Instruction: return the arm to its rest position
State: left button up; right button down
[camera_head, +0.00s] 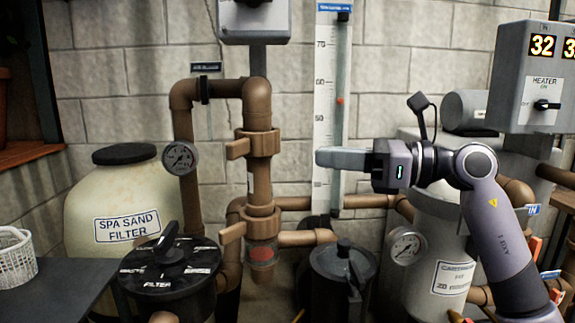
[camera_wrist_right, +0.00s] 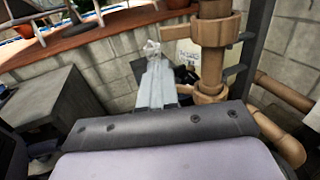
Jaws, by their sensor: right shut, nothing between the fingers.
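My right gripper (camera_head: 320,158) is in the right half of the head view, with its arm coming in from the lower right. Its fingers point left, closed together with nothing between them, in front of the white flow gauge (camera_head: 325,80). My left gripper is not in view.
The spa sand filter (camera_head: 110,205), black multiport valve (camera_head: 168,270) and dark pump lid (camera_head: 343,262) stand below and left. The cartridge filter (camera_head: 425,270) and heater box (camera_head: 530,75) are close to my right arm. A white basket (camera_head: 15,260) sits on a dark table (camera_head: 65,290).

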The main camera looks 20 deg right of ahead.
jog(key=s+d+f+m+t+h+p, duration=0.15)
jog(key=f+m+t+h+p, duration=0.3)
jog(key=f+m, duration=1)
jog(key=s+f+m+t+h+p, duration=0.3)
jog(key=f+m+t+h, duration=0.45)
jog(key=m, duration=1.25)
jog(key=s+a+f+m+g+p, duration=0.1)
jog(key=s+f+m+g, duration=0.4)
jog(key=s+f, duration=0.4)
jog(key=s+a+f+m+g+h+p, duration=0.1)
jog(key=s+f+m+g+p, duration=0.1)
jog(key=s+f+m+g, duration=0.3)
jog(key=s+f+g, duration=0.1)
jog(key=s+f, duration=0.3)
jog(key=f, duration=0.3)
jog(key=shift+m, duration=0.35)
jog(key=shift+d, duration=0.1)
